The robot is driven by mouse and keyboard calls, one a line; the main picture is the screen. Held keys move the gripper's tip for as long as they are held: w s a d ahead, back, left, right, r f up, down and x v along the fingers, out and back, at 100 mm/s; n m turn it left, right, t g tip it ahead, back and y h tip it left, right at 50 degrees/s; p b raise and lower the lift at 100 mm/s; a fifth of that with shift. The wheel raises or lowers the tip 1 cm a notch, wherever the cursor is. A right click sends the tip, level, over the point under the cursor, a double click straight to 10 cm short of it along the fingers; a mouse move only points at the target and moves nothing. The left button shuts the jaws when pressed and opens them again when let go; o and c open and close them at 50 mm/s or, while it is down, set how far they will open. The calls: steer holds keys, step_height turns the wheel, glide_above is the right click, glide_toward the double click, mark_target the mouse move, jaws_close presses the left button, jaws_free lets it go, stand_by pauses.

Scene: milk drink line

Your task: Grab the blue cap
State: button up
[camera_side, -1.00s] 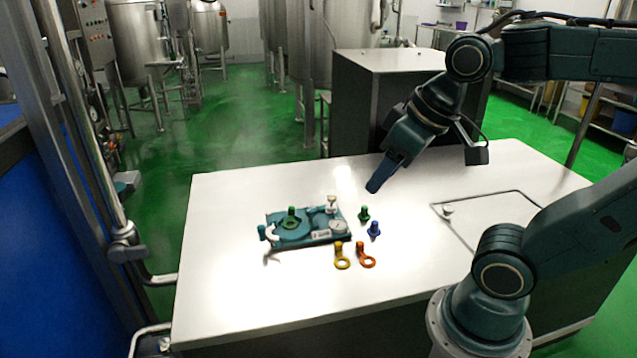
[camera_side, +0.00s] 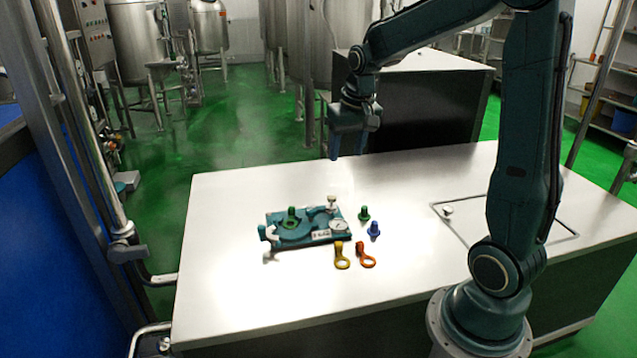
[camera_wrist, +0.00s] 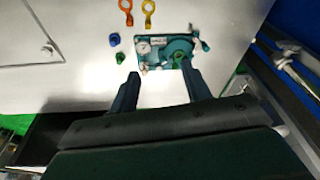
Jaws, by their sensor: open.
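The blue cap (camera_side: 374,230) stands on the steel table, right of the teal fixture (camera_side: 318,234) and just in front of a green cap (camera_side: 364,213). In the wrist view the blue cap (camera_wrist: 114,40) lies up and left of the left finger. My gripper (camera_side: 348,157) is open and empty, well above the far part of the table. Its two fingers also show apart in the wrist view (camera_wrist: 158,88), and the fixture appears beyond and between them. A green piece (camera_side: 291,214) sits on the fixture's round part.
A yellow ring-ended piece (camera_side: 342,257) and an orange one (camera_side: 365,256) lie in front of the fixture. A gauge (camera_side: 338,226) is on the fixture. A framed panel with a knob (camera_side: 448,210) is at the table's right. The table's left side is clear.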

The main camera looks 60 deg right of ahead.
steer(key=w+d+f+m+g, duration=0.1)
steer(key=w+d+f+m, duration=0.15)
steer(key=d+f, duration=0.7)
steer(key=m+g+y, duration=0.1)
steer(key=m, duration=0.2)
glide_above(375, 222)
step_height(375, 222, down, 11)
steer(key=shift+a+f, duration=0.2)
steer(key=shift+a, duration=0.05)
steer(key=shift+f, duration=0.1)
step_height(375, 222, down, 7)
steer(key=shift+f, duration=0.7)
steer(key=shift+d+f, duration=0.2)
steer(key=shift+f, duration=2.35)
